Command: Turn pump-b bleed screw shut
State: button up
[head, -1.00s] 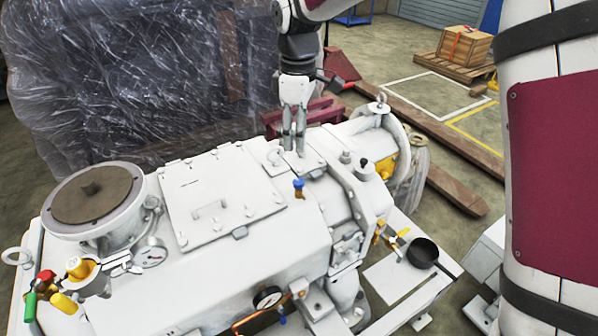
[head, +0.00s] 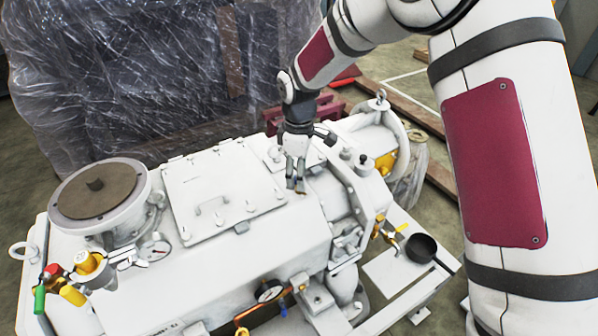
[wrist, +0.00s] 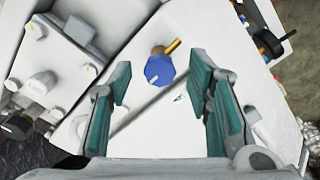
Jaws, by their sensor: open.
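A blue faceted knob (wrist: 160,70) on a brass fitting with a side spout (wrist: 172,47) stands on the white pump housing (head: 255,255). It appears to be the bleed screw, though no label is readable. My gripper (head: 296,184) is open and points down over the housing, right of the square lid. In the wrist view the two teal-padded fingers (wrist: 160,85) stand apart. The knob shows between their tips with a gap on each side, and nothing is held. In the head view the fingers mostly hide the knob.
A bolted lid (head: 225,190) with a handle and a round brown-topped port (head: 97,192) lie to the left. Gauges, coloured valve handles (head: 40,298) and a lifting eye (head: 381,97) stick up. Plastic-wrapped goods (head: 130,80) stand behind.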

grip_shut()
dwell(0.3)
jog(key=m+b, duration=0.1)
jog(key=m, duration=0.3)
jog(key=shift+m, duration=0.4)
jog(key=m, duration=0.4)
jog(key=shift+m, duration=0.3)
jog(key=m, duration=0.4)
jog(key=shift+m+p, duration=0.35)
jog(key=shift+m, duration=1.85)
